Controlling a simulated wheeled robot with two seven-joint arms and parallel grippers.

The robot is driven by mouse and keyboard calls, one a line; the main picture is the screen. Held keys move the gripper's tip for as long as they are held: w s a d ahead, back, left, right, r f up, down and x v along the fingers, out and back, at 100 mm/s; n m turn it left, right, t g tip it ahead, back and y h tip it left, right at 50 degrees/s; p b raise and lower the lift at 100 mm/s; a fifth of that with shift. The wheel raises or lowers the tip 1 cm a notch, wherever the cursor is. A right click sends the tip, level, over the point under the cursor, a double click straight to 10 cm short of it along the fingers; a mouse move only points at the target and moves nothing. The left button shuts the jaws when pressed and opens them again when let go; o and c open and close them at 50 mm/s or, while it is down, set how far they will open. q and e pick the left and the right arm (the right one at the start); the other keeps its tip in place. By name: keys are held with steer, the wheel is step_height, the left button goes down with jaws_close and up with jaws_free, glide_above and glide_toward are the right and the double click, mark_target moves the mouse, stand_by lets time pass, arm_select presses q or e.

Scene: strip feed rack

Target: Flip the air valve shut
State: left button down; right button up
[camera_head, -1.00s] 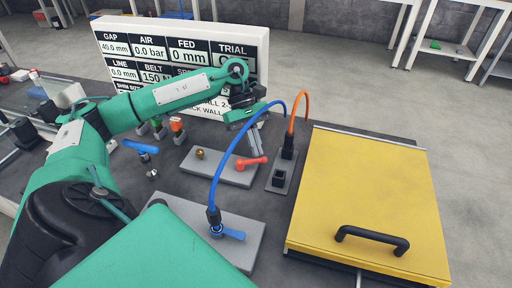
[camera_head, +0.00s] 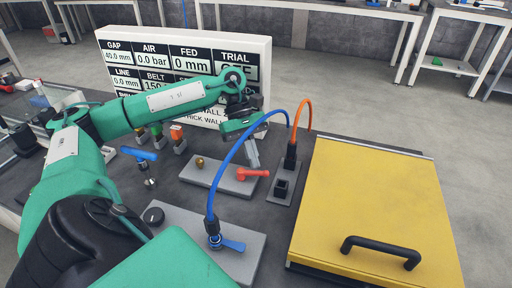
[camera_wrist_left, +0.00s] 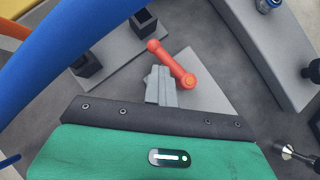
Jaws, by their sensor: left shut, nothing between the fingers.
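A red lever (camera_head: 252,174) sits on a grey plate (camera_head: 215,182) in the middle of the bench, with its handle pointing right in the head view. My left gripper (camera_head: 254,162) is shut and empty, its fingers pointing down just behind the lever. In the left wrist view, the shut fingers (camera_wrist_left: 162,90) are close beside the red lever (camera_wrist_left: 172,62); I cannot tell whether they touch it. A second valve with a blue lever (camera_head: 232,245) stands on a nearer plate, under the blue hose (camera_head: 232,155). My right gripper is not in view.
The blue hose arches close to the left gripper and crosses the left wrist view. An orange hose (camera_head: 302,103) and black sockets (camera_head: 281,188) stand to the right. A yellow lidded box (camera_head: 370,195) fills the right side. A display board (camera_head: 185,60) stands behind.

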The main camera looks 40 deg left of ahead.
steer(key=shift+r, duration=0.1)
